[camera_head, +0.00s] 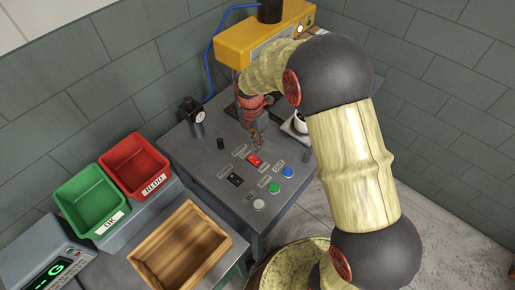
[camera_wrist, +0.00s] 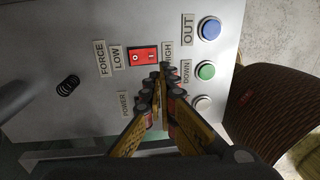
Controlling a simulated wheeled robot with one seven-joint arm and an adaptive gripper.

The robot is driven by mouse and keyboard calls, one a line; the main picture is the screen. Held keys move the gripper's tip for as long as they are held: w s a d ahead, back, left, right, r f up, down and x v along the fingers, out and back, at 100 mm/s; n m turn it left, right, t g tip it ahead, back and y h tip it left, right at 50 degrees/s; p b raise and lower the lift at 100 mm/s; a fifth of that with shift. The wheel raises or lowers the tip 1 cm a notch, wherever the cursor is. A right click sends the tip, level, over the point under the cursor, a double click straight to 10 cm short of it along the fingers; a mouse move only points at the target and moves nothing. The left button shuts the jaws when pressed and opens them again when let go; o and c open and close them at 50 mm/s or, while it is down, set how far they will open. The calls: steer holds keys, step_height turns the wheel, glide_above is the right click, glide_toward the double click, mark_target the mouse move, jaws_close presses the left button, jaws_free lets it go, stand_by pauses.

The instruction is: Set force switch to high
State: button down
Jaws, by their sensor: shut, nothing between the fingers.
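The force switch is a red rocker (camera_wrist: 142,57) on the grey panel, between the LOW label (camera_wrist: 117,57) and the HIGH label (camera_wrist: 168,52) in the wrist view. It also shows in the head view (camera_head: 255,161). My gripper (camera_wrist: 157,76) is shut and empty. In the wrist view its fingertips appear just below the switch's right end, near the HIGH label. In the head view my gripper (camera_head: 258,146) is close behind the switch. I cannot tell whether it touches the switch. Which side of the rocker is pressed is not clear.
Blue (camera_head: 288,173), green (camera_head: 273,188) and white (camera_head: 259,205) buttons line the panel's right edge. A black coil (camera_wrist: 68,85) stands at left. Green (camera_head: 90,199) and red (camera_head: 134,165) bins and a wooden tray (camera_head: 205,225) are farther left.

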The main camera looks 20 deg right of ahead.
steer(key=r, duration=0.4)
steer(key=shift+s+d+p, duration=0.2)
steer(key=shift+d+p, duration=0.1)
steer(key=s+d+r+m+t, duration=0.2)
steer(key=s+r+m+t, duration=0.4)
steer(key=s+r+m, duration=1.7)
steer(key=shift+s+r+m+t+y, duration=0.25)
steer(key=shift+s+m+t+y, duration=0.25)
steer(key=shift+m, duration=0.4)
